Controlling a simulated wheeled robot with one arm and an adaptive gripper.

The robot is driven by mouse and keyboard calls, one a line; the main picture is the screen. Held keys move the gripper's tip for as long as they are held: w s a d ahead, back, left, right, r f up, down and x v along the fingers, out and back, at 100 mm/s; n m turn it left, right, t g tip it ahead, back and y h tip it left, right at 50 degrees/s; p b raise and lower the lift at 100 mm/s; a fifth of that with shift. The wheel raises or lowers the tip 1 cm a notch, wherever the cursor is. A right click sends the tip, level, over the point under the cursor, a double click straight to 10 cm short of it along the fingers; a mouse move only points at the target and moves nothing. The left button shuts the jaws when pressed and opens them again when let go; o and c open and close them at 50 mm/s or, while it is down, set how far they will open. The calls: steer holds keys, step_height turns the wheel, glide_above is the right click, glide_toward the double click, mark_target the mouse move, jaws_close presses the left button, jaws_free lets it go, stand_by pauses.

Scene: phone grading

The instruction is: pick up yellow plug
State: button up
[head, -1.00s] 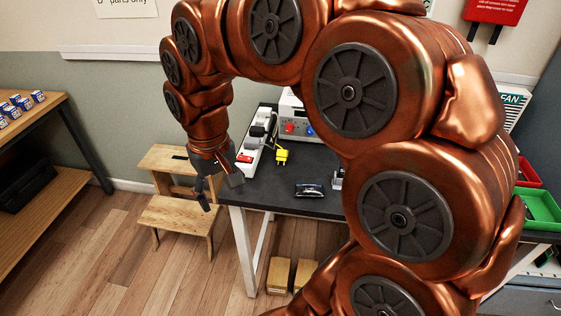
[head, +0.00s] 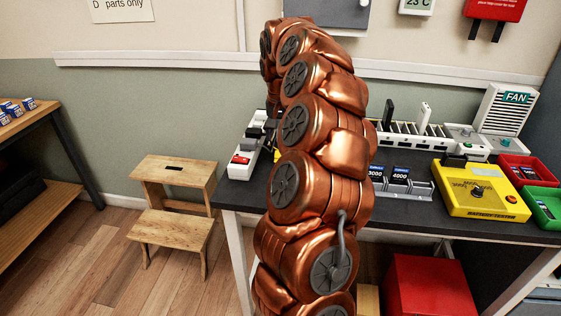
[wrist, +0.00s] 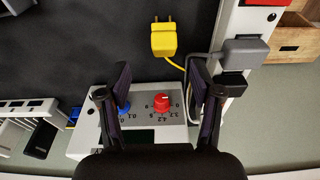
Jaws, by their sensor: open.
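The yellow plug (wrist: 163,42) lies on the dark table top in the wrist view, its two prongs pointing to the top of the picture. Its yellow cord runs off to the right. My gripper (wrist: 159,75) is open and empty, its two fingers spread left and right. The plug appears beyond the fingertips, between their lines and apart from both. In the head view my arm hides the gripper and most of the plug; only a small yellow patch (head: 276,157) shows beside the arm.
A white unit with a red and a blue knob (wrist: 150,143) appears behind the fingers. A white power strip (wrist: 250,22) with a grey plug (wrist: 245,52) is right of the yellow plug. A yellow tester (head: 482,207) stands at the table's right. Dark table left of the plug is clear.

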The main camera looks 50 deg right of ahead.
steer(key=shift+w+d+f+p, duration=0.1)
steer(key=shift+w+f+p, duration=0.15)
steer(key=shift+f, duration=1.65)
steer(key=shift+w+d+f+p, duration=0.1)
steer(key=shift+w+f, duration=0.1)
steer(key=shift+f, duration=1.7)
steer(key=shift+c, duration=0.3)
jaws_close()
